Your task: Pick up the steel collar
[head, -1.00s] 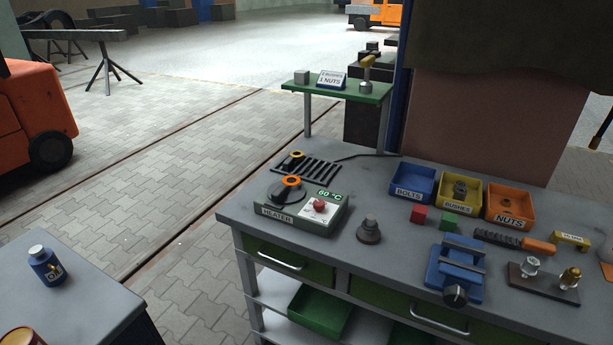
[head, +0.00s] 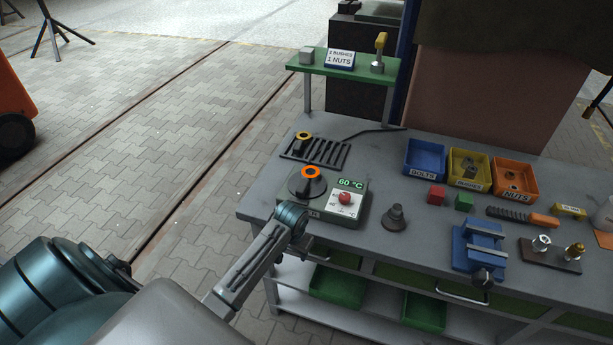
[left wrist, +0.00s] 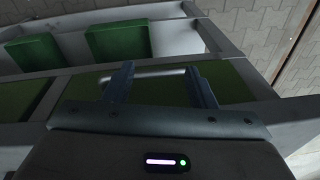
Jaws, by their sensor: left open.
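A dark grey stepped round piece (head: 395,217), which I take to be the steel collar, stands upright on the workbench (head: 420,190) in the head view, just right of the heater (head: 337,208). Nothing touches it. My left arm reaches in from the lower left, its visible end in front of the heater, left of and below the piece. In the left wrist view my left gripper (left wrist: 160,86) is open with nothing held between its fingers. Behind them is the bench front with a drawer handle (left wrist: 152,75). The piece does not show there. My right gripper is not in view.
Right of the piece are red (head: 437,194) and green (head: 464,201) blocks and a blue vise (head: 478,250). Bins for bolts (head: 424,158), bushes and nuts stand behind. An orange ring (head: 311,172) is on the heater. A green raised shelf (head: 345,69) stands behind.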

